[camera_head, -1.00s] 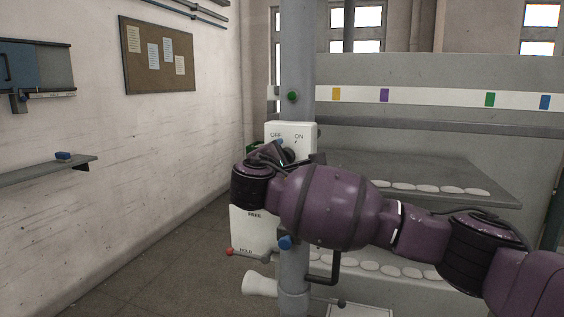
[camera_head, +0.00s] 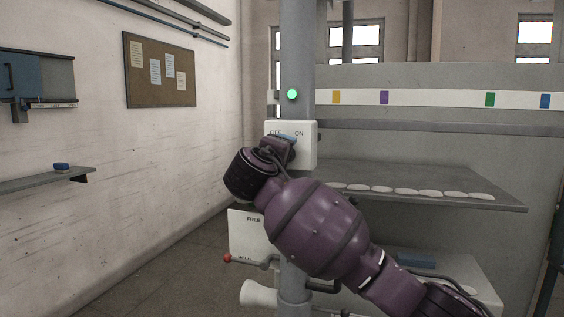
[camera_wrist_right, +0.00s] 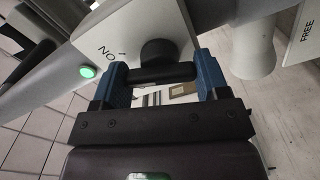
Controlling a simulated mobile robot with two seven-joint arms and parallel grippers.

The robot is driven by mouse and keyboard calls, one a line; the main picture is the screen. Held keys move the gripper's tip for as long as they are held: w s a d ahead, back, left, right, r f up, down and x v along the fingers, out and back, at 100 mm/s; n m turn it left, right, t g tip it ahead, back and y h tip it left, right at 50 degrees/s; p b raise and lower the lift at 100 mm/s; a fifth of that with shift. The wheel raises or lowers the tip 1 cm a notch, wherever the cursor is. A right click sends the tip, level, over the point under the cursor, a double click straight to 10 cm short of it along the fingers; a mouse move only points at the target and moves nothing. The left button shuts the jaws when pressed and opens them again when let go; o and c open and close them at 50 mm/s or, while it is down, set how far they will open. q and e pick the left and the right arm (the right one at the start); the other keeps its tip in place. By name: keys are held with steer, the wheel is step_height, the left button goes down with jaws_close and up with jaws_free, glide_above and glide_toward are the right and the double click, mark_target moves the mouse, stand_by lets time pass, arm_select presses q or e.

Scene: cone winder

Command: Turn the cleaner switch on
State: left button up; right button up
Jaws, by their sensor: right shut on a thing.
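The cleaner switch box (camera_head: 306,153) is a white plate marked OFF and ON on the grey post. In the right wrist view its face (camera_wrist_right: 119,36) shows upside down, with "ON" legible. Its round black knob (camera_wrist_right: 158,52) carries a dark bar handle (camera_wrist_right: 163,73). My right gripper (camera_head: 287,137) is at the box and covers the knob in the head view. In the wrist view its blue fingers (camera_wrist_right: 160,78) sit at both ends of the bar, shut on it. The lamp (camera_head: 292,95) above the box glows green, also in the wrist view (camera_wrist_right: 88,71). My left gripper is not in view.
A white FREE/HOLD plate (camera_head: 246,238) with a red-tipped lever (camera_head: 228,257) is below the box. A white cone (camera_head: 258,294) sticks out lower down. A grey shelf (camera_head: 480,203) with pale discs lies to the right. The floor at left is open.

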steer(key=shift+f+m, duration=0.1)
steer(key=shift+m, duration=1.1)
steer(key=o, duration=0.9)
steer(key=shift+o, duration=0.2)
steer(key=b+v, duration=0.1)
steer(key=v, duration=1)
